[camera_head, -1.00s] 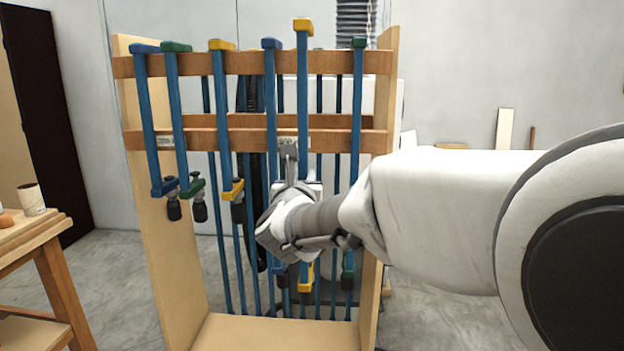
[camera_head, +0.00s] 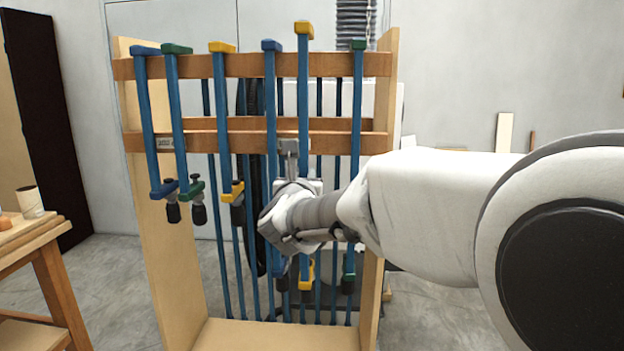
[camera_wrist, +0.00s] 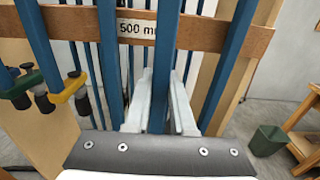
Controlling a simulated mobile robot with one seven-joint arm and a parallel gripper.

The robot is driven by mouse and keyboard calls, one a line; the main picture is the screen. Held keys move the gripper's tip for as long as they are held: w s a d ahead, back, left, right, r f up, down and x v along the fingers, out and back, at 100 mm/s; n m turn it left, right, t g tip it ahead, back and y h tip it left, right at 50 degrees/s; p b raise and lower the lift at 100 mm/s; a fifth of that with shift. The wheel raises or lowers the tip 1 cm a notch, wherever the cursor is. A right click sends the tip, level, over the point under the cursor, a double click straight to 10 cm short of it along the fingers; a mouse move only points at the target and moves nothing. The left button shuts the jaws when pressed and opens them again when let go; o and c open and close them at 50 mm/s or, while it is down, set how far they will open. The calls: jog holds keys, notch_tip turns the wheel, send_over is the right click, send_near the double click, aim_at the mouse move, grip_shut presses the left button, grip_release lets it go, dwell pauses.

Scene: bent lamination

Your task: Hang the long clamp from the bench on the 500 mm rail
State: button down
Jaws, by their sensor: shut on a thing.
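My gripper (camera_head: 290,150) is in front of the rack's lower rail and shut on the blue bar of a long clamp (camera_head: 303,90) with a yellow head (camera_head: 304,28). The clamp hangs upright. Its head stands above the upper rail and higher than the neighbouring clamp heads. In the wrist view its blue bar (camera_wrist: 167,55) runs between the two pale fingers (camera_wrist: 165,95). The label "500 mm" (camera_wrist: 137,28) sits on the rail behind, partly covered by the bar. Whether the head touches the rail cannot be told.
Blue-barred clamps with blue (camera_head: 271,44), green (camera_head: 176,48) and yellow (camera_head: 221,46) heads hang beside it on the rack's upper rail (camera_head: 195,64). The side panels (camera_head: 160,240) bound the rack. A wooden bench (camera_head: 35,235) stands left. A green bin (camera_wrist: 267,140) shows in the wrist view.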

jog(key=shift+w+d+r+b, duration=0.15)
jog(key=shift+w+b, duration=0.2)
jog(key=shift+w, duration=1.3)
jog(key=shift+w+b, duration=0.5)
jog(key=shift+w, duration=1.15)
jog(key=shift+f+b, duration=0.35)
jog(key=shift+b, duration=0.1)
jog(key=shift+f+b, duration=0.35)
jog(key=shift+b, duration=0.1)
jog(key=shift+f+b, duration=0.3)
jog(key=shift+b, duration=0.1)
